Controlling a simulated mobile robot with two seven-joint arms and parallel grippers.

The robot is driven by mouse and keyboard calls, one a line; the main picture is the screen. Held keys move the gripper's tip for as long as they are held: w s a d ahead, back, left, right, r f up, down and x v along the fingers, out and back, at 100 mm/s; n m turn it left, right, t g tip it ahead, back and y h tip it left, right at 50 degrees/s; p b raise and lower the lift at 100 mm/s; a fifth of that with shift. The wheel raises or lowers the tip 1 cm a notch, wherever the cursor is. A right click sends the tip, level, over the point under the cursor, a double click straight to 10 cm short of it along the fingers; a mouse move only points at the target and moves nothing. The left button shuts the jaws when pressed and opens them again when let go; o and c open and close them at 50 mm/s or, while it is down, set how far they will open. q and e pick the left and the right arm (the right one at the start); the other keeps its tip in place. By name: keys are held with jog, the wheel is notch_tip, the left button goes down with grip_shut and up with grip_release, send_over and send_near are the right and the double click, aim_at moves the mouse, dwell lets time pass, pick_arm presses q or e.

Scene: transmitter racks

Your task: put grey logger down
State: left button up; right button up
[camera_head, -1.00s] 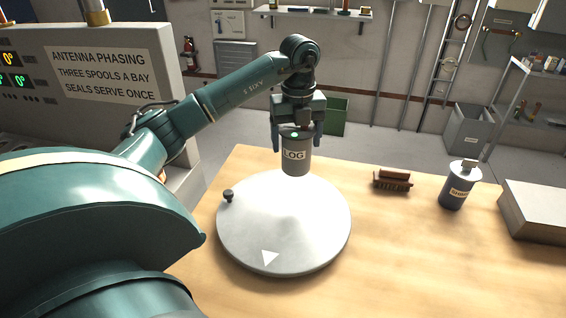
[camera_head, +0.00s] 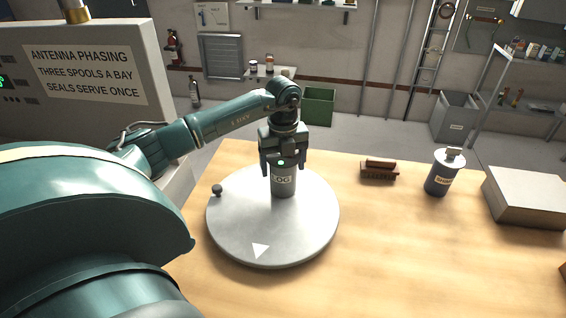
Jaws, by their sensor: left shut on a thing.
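The grey logger (camera_head: 284,186) is a small cylinder with a "LOG" label and a lit green light at its top. My left gripper (camera_head: 283,164) is shut on its upper part from above and holds it upright. The logger is over the back right part of a round grey turntable (camera_head: 250,225). Its base looks at or very near the disc's surface; I cannot tell whether it touches. The turntable has a white triangle mark at the front and a small dark knob (camera_head: 217,190) at its left rim. My right gripper is not in view.
The wooden bench (camera_head: 400,260) is clear in front and to the right of the turntable. A brown brush (camera_head: 379,170), a dark labelled canister (camera_head: 442,172) and a grey box (camera_head: 525,197) stand to the right. A console panel (camera_head: 85,80) stands at the left.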

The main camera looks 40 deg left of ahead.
pick_arm(q)
jog(key=shift+f, duration=0.2)
jog(key=o, duration=1.2)
jog(key=shift+r, duration=0.1)
notch_tip(320, 180, up, 12)
jog(key=shift+r+b, duration=0.15)
jog(key=shift+b, duration=0.4)
